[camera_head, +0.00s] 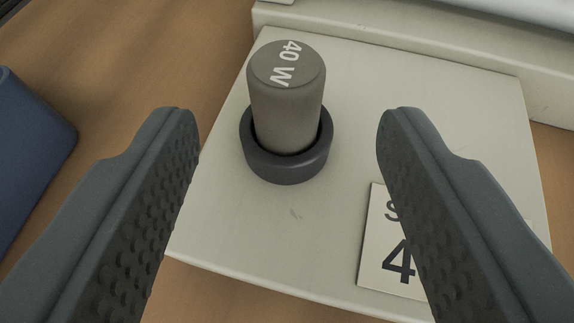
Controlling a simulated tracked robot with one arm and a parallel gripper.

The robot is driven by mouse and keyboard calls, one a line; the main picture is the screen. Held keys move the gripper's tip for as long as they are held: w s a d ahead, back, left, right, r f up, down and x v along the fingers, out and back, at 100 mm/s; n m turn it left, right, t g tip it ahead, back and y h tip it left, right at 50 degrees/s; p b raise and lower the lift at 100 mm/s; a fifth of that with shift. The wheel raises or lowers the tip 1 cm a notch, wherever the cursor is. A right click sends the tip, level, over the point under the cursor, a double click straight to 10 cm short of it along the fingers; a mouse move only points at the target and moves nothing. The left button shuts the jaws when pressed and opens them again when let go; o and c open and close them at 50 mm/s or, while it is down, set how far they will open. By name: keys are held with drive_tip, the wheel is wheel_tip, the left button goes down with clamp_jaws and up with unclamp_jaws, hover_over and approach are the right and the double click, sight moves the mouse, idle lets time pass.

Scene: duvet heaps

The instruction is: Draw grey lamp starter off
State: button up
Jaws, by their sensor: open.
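The grey lamp starter (287,112) is a short cylinder with "40 W" in white on its top. It stands upright in a dark ring-shaped socket (287,166) on a cream plate (300,225). My gripper (288,118) is open and empty. Its two dark, studded fingers show on the left and right of the picture, with the starter seen between their tips. Clear gaps show on both sides, and neither finger appears to touch it. The part of the starter inside the socket is hidden.
A label (375,250) with a "4" lies on the plate, partly hidden by the right finger. A cream raised edge (420,50) runs along the back. A blue object (35,150) sits at the left on the wooden surface (130,70).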

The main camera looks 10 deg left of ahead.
sight(286, 70)
drive_tip(key=shift+b+x, duration=0.3)
drive_tip(key=shift+x, duration=3.6)
drive_tip(key=shift+c, duration=0.3)
drive_tip(key=c, duration=1)
